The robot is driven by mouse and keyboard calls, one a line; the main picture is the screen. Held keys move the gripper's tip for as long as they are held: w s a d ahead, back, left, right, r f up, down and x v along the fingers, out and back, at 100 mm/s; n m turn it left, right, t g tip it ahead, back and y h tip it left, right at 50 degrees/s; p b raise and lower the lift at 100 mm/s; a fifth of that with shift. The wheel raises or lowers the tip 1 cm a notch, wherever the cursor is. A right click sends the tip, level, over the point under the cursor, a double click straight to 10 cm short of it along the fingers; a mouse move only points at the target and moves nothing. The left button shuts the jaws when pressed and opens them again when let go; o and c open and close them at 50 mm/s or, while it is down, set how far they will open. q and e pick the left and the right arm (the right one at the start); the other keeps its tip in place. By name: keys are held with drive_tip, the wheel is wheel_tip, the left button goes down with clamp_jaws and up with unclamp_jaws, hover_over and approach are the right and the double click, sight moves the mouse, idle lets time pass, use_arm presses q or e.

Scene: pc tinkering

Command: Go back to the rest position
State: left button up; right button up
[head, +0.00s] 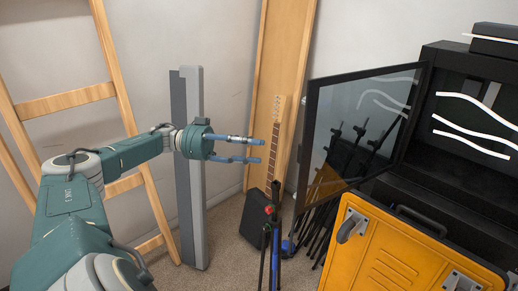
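My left arm reaches in from the left, stretched forward at about mid-height of the head view. My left gripper (256,151) points to the right with its two blue-tipped fingers apart and nothing between them. It is in front of the wooden board and guitar neck in the picture and holds nothing. My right gripper and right arm do not show in the head view.
A wooden ladder (66,101) leans at the left. A grey panel (194,221) stands behind my gripper. A guitar neck (275,152), black stands, an open glass door (353,126), a black cabinet (440,127) and a yellow case (389,252) crowd the right.

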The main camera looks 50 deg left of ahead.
use_arm(q)
drive_tip(key=shift+s+r, duration=0.1)
drive_tip(key=shift+s, duration=0.05)
